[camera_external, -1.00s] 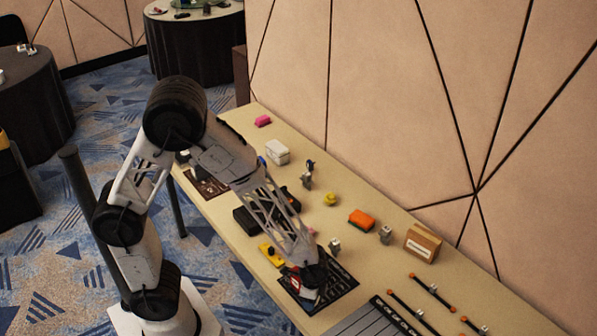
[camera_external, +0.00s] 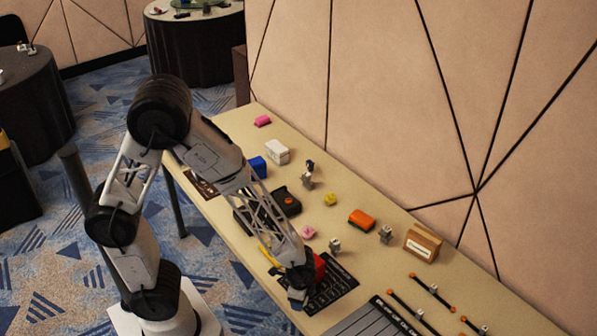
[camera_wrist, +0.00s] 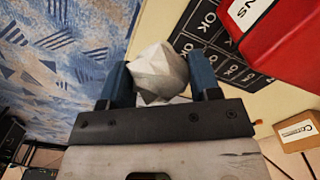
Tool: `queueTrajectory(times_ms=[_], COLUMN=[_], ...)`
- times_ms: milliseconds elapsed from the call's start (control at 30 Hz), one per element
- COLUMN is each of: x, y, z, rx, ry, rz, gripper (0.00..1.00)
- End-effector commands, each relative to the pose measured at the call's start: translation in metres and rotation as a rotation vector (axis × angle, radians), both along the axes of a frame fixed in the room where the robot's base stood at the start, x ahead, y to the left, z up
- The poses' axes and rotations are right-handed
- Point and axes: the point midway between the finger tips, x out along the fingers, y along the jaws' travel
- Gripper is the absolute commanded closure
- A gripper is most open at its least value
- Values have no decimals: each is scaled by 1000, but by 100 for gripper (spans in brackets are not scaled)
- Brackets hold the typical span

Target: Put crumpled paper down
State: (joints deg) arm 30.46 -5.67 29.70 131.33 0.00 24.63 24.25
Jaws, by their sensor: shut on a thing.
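The crumpled paper (camera_wrist: 158,72) is a pale, faceted ball. In the wrist view it sits between the two blue fingers of my gripper (camera_wrist: 160,84), which is shut on it. In the external view my gripper (camera_external: 297,298) is low near the table's front edge, at the left side of a black mat with white print (camera_external: 335,285). The paper cannot be made out there. In the wrist view the mat (camera_wrist: 205,28) lies beyond the right finger, and blue carpet shows to the left of the paper.
A red box (camera_wrist: 285,45) is close to my gripper on the right. A cardboard box (camera_external: 422,243), an orange block (camera_external: 361,219), a pink item (camera_external: 308,232) and a grey panel (camera_external: 365,322) are on the table (camera_external: 225,220). Patterned carpet lies past the front edge.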

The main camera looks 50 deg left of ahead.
Motion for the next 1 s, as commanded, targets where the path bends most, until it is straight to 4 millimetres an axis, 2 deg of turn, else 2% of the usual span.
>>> queueTrajectory(times_ms=[567,767,1000], x=[0,1,0], y=[0,0,0], z=[4,21,61], rx=[0,-2,-2], ry=[-1,-3,-3], rz=[0,0,0], gripper=[64,64,64])
